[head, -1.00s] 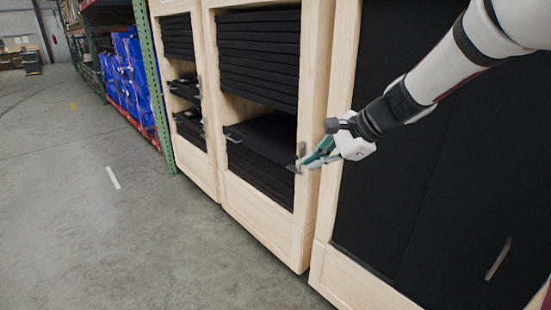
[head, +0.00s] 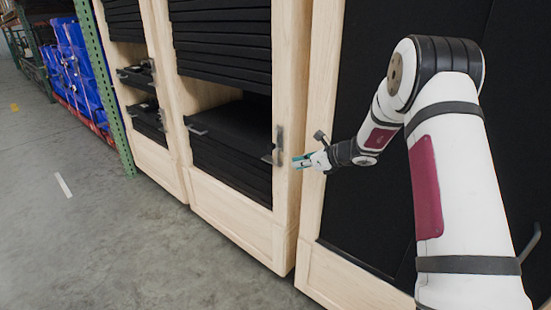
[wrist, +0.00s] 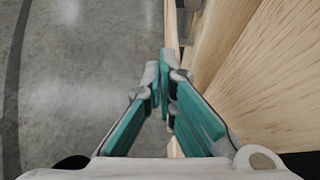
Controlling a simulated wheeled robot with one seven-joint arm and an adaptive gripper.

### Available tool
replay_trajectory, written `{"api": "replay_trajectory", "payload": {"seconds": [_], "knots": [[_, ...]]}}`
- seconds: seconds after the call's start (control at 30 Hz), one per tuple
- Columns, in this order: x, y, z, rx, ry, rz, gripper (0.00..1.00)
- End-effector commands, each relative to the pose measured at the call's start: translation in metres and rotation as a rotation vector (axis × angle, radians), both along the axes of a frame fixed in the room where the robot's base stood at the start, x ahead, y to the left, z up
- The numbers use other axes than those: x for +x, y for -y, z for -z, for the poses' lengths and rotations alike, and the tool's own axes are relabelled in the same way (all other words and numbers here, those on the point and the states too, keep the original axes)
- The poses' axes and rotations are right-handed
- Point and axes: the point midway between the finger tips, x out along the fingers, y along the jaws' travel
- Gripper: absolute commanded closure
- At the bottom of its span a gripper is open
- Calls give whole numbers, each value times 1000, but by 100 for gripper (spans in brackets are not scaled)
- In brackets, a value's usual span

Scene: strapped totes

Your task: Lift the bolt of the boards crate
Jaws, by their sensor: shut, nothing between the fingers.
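The boards crate is a pale wooden frame (head: 288,215) holding stacked black boards (head: 225,45), with an open gap between an upper and a lower stack. A grey metal bolt (head: 280,141) stands upright on its right post, beside a small dark bracket (head: 267,159). My gripper (head: 296,162) is just right of the bolt, with a small gap between them in the head view. Its teal fingers are shut and empty. In the wrist view the fingertips (wrist: 163,77) meet beside pale wood; I cannot clearly make out the bolt there.
A similar wooden crate (head: 160,165) stands to the left, and one with a large black panel (head: 365,215) to the right. A green rack post (head: 103,85) and blue totes (head: 75,65) are farther left. The concrete floor (head: 90,240) in front is clear.

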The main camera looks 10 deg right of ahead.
Motion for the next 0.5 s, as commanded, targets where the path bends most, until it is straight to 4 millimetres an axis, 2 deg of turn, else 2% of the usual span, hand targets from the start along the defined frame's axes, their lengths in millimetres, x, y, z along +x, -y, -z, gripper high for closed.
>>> {"api": "replay_trajectory", "payload": {"seconds": [0.33, 0.5], "knots": [[2, -2, 1, -1, 1, -2, 100], [15, -12, 12, -1, 0, -4, 100]]}}
